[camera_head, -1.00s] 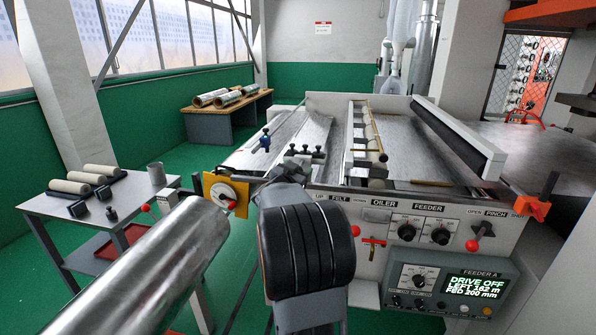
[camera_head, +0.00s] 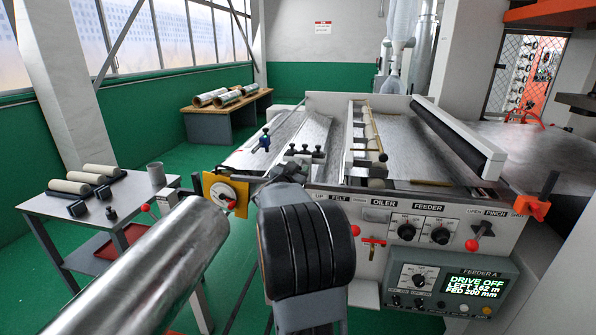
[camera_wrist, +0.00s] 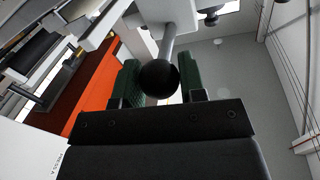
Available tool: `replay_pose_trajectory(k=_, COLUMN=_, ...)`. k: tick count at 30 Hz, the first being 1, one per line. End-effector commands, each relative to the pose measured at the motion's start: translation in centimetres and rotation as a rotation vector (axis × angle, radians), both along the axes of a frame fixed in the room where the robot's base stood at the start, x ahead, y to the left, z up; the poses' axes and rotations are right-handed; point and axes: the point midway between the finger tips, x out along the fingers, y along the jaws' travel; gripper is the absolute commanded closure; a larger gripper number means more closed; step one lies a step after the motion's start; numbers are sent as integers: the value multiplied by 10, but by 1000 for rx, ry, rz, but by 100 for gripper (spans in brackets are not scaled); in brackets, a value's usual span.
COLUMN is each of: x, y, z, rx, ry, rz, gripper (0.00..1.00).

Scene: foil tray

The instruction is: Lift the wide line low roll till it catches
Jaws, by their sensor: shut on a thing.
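In the wrist view my gripper (camera_wrist: 159,74) has its green-padded fingers on either side of a black ball knob (camera_wrist: 158,80), closed on it. A grey rod (camera_wrist: 168,42) runs from the knob up to a pale machine part. In the head view the knob and fingers are hidden behind my own arm. The oiler section (camera_head: 362,125) of the feeder shows cream rolls across the sheet path, with a label reading UP, FELT, DOWN on the front panel. I cannot tell which roll the held lever works.
The feeder panel carries a red-knobbed lever (camera_head: 473,244), a red handle (camera_head: 372,241) and a control box (camera_head: 412,277) reading DRIVE OFF. A large shiny roll (camera_head: 140,265) is close at lower left. A side table (camera_head: 130,195) with small rollers stands left.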

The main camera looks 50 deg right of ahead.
Motion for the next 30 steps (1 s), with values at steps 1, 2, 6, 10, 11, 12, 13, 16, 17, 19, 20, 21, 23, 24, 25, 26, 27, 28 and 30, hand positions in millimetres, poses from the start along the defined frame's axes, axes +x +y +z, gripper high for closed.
replay_pose_trajectory(k=1, x=1, y=0, z=0, rx=0, ry=0, rz=2, gripper=100)
replay_pose_trajectory(k=2, x=1, y=0, z=0, rx=0, ry=0, rz=2, gripper=100)
replay_pose_trajectory(k=6, x=1, y=1, z=1, rx=0, ry=0, rz=2, gripper=100)
replay_pose_trajectory(k=10, x=1, y=1, z=5, rx=-1, ry=0, rz=3, gripper=100)
replay_pose_trajectory(k=11, x=1, y=1, z=6, rx=0, ry=-1, rz=3, gripper=100)
replay_pose_trajectory(k=12, x=1, y=1, z=9, rx=-1, ry=-1, rz=3, gripper=100)
replay_pose_trajectory(k=13, x=1, y=1, z=12, rx=-2, ry=-2, rz=3, gripper=100)
replay_pose_trajectory(k=16, x=1, y=1, z=25, rx=-6, ry=-4, rz=3, gripper=100)
replay_pose_trajectory(k=17, x=1, y=1, z=30, rx=-6, ry=-6, rz=3, gripper=100)
replay_pose_trajectory(k=19, x=1, y=0, z=42, rx=-9, ry=-7, rz=3, gripper=100)
replay_pose_trajectory(k=20, x=1, y=0, z=48, rx=-9, ry=-7, rz=3, gripper=100)
replay_pose_trajectory(k=21, x=1, y=1, z=56, rx=-10, ry=-7, rz=3, gripper=100)
replay_pose_trajectory(k=23, x=1, y=0, z=69, rx=-11, ry=-6, rz=3, gripper=100)
replay_pose_trajectory(k=24, x=1, y=1, z=77, rx=-12, ry=-7, rz=2, gripper=100)
replay_pose_trajectory(k=25, x=1, y=1, z=84, rx=-12, ry=-7, rz=2, gripper=100)
replay_pose_trajectory(k=26, x=1, y=1, z=91, rx=-13, ry=-7, rz=2, gripper=100)
replay_pose_trajectory(k=27, x=0, y=1, z=101, rx=-13, ry=-8, rz=2, gripper=100)
replay_pose_trajectory(k=28, x=0, y=1, z=108, rx=-13, ry=-8, rz=2, gripper=100)
replay_pose_trajectory(k=30, x=0, y=0, z=124, rx=-13, ry=-8, rz=1, gripper=100)
